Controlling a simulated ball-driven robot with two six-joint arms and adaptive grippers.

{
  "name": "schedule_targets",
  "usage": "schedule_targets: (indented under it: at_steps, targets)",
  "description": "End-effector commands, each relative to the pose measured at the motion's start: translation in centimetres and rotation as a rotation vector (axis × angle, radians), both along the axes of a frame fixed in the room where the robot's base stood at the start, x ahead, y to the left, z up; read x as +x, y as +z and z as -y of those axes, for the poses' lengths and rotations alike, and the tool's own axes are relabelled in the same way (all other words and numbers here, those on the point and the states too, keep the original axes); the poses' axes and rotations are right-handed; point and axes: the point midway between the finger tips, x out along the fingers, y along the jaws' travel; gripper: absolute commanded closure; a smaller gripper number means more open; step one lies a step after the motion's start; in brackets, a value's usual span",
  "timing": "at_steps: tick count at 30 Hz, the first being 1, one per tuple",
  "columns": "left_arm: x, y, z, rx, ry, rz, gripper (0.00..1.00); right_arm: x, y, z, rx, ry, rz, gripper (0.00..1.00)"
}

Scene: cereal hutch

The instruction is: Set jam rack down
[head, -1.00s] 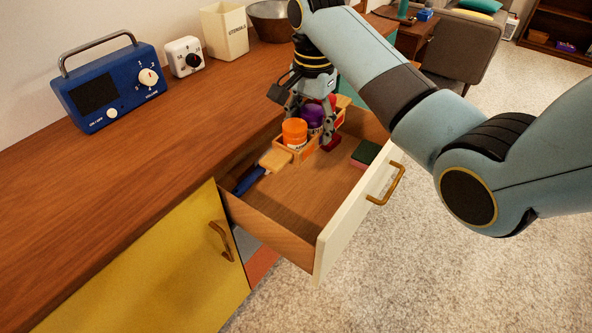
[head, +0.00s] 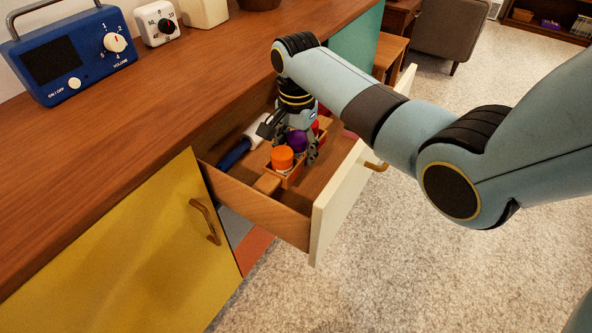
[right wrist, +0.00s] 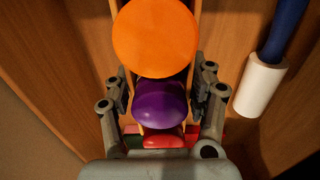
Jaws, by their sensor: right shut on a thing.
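The jam rack is a narrow wooden carrier (head: 290,181) with a light wooden piece (head: 267,184) at its near end. It holds an orange-lidded jar (head: 282,158), a purple-lidded jar (head: 297,140) and a red one behind. My right gripper (head: 292,151) comes from above and is shut on the rack, its fingers on either side near the purple lid. The rack is low inside the open drawer (head: 258,204); I cannot tell whether it touches the drawer floor. My left gripper is out of view.
A blue-handled thing with a white end (head: 233,155) lies in the drawer left of the rack. The cream drawer front (head: 340,202) stands at the right. The wooden counter (head: 120,130) carries a blue radio (head: 65,58) and white timer (head: 157,22).

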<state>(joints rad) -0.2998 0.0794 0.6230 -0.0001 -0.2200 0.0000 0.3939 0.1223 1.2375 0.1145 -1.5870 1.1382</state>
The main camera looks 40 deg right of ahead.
Motion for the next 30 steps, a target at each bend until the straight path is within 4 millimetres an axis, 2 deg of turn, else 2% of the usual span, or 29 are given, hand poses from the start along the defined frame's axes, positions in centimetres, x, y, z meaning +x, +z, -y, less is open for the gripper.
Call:
schedule_targets:
  at_steps: [1, 8, 14, 25, 26, 30]
  targets:
    - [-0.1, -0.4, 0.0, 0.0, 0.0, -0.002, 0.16, 0.1, -0.8, 0.0, 0.0, 0.0, 0.0, 0.8]
    - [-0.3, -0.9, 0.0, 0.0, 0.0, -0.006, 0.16, 0.1, -2.3, 0.0, 0.0, 0.001, 0.001, 0.8]
    - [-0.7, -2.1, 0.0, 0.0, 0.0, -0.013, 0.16, 0.1, -5.2, 0.0, 0.0, 0.001, 0.001, 0.8]
    - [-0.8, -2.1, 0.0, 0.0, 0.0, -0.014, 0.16, 0.1, -5.4, 0.0, 0.0, 0.001, 0.003, 0.8]
    - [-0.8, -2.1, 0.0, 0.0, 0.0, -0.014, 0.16, 0.1, -5.5, 0.0, 0.0, 0.001, 0.002, 0.4]
    - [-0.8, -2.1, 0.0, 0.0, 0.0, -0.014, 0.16, 0.1, -5.4, 0.0, -0.001, 0.001, 0.001, 0.22]
